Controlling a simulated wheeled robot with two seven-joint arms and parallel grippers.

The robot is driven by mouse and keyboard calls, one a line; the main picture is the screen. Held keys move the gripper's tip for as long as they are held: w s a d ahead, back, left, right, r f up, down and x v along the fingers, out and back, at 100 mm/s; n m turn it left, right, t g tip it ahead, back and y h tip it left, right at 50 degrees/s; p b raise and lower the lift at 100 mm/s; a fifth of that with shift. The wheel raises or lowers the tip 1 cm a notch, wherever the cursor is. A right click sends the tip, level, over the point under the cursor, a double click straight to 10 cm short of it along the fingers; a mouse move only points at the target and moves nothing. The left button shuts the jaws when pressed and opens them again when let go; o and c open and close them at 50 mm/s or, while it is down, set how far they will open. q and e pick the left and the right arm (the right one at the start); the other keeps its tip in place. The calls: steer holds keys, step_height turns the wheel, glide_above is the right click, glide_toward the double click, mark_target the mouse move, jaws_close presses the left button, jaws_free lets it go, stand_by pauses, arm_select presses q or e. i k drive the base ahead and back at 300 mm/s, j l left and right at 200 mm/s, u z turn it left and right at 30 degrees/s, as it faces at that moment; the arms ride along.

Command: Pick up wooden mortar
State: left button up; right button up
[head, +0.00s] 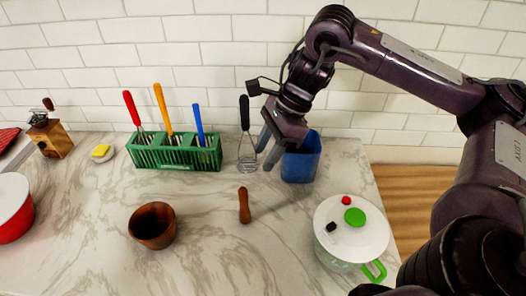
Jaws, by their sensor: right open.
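The wooden mortar (153,226) is a dark brown round cup standing upright on the marble counter, left of the picture's middle. A brown wooden pestle (244,205) stands or lies apart from it, to its right. My right gripper (264,158) is open, above the back of the counter, between the whisk and the blue container. It is well to the right of and behind the mortar, and nothing shows between its fingers. My left gripper is not in view.
A green rack (176,156) with colored-handled utensils stands behind the mortar. A black-handled whisk (246,150) and blue container (301,160) are near my right gripper. A white-lidded pot (350,232) is at right, a red pot (14,210) at left. Counter around the mortar is clear.

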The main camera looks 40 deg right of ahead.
mark_target(153, 225)
steer(key=k+j, duration=1.2)
steer(key=k, duration=0.05)
